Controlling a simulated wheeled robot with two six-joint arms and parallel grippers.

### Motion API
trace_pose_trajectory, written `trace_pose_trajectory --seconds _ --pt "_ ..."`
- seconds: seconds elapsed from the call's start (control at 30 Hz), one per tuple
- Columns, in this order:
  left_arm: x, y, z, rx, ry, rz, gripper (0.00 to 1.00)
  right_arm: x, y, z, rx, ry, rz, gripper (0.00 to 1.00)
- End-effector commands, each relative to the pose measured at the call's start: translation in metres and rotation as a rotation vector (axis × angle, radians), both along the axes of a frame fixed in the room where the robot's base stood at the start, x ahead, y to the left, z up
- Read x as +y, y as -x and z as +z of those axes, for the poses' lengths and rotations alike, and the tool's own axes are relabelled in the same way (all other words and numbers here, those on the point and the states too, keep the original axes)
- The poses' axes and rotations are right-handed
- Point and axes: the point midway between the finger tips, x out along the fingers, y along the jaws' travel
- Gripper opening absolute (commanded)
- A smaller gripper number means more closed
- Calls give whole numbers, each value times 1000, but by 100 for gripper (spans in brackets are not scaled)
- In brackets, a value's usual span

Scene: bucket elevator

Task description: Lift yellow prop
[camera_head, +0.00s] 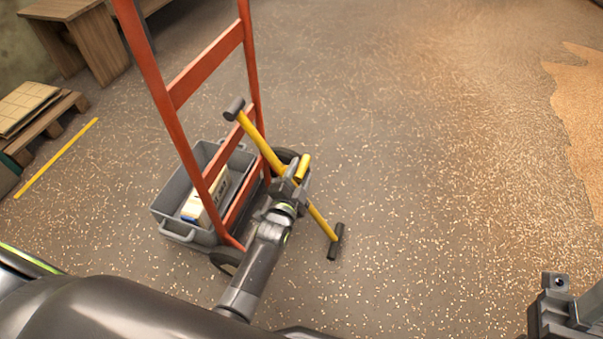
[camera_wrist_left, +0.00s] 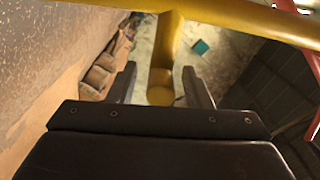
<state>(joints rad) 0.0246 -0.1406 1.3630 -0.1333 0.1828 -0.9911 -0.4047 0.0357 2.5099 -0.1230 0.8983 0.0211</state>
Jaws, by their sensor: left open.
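The yellow prop (camera_head: 259,141) is a long yellow bar with dark end pieces, standing aslant beside the orange hand truck. A short yellow stub sticks out from its middle. My left gripper (camera_head: 295,172) is at the middle of the prop and hides part of it. In the left wrist view, the bar (camera_wrist_left: 240,17) crosses the top and the stub (camera_wrist_left: 162,75) lies between the two open fingers (camera_wrist_left: 160,88), with gaps on both sides. My right gripper (camera_head: 562,312) shows only partly at the lower right corner; its fingers are not clear.
The orange hand truck (camera_head: 205,70) stands behind the prop, with a grey bin (camera_head: 172,200) holding a pale packet (camera_head: 205,205). A wooden pallet (camera_head: 45,125) and a wooden bench (camera_head: 95,45) are at the left. Grain (camera_head: 580,110) is heaped at the right. The floor between is open.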

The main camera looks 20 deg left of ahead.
Motion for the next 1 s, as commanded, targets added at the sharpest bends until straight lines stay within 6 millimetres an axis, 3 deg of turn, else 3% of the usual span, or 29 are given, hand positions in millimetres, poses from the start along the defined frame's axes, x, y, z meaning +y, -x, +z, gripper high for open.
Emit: trace_pose_trajectory --seconds 0.2,0.57,0.9,1.0 --pt "0 -17 0 0 0 0 45 -2 1 -6 -12 -17 13 36" --pt "0 -19 0 1 -1 -1 44 -2 2 -6 -14 -20 15 36" --pt "-1 -19 0 1 0 -1 0 -2 2 -6 -16 -20 15 36" --pt "-1 -19 0 1 0 -1 0 -2 2 -6 -16 -21 14 36"
